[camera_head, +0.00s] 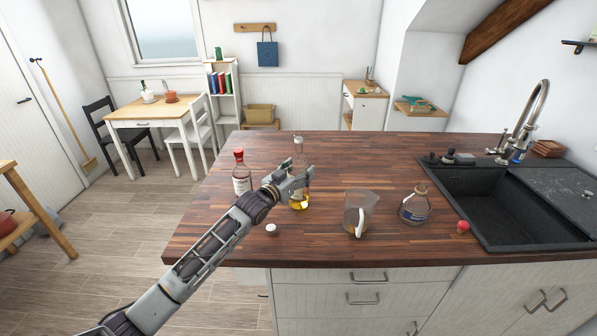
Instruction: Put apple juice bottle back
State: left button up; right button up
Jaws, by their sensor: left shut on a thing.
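A tall clear glass bottle with yellow liquid low inside (299,201) is upright at the middle of the dark wood counter (330,252). My left gripper (299,175) is shut on this bottle around its middle and hides part of it. I cannot tell whether its base touches the counter. A round, squat glass bottle with a label (414,208) stands to the right. No label is readable, so I cannot tell for sure which bottle is the apple juice. My right gripper is not in view.
A red-capped bottle (241,174) stands just left of the held bottle. A clear jug (360,212), a small white cap (271,229) and a small red object (462,227) are on the counter. A black sink (490,215) is at right. The counter's back middle is clear.

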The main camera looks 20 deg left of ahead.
pick_arm(q)
jog(key=o, duration=1.6)
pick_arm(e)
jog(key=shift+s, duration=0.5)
pick_arm(q)
jog(key=shift+r, duration=0.15)
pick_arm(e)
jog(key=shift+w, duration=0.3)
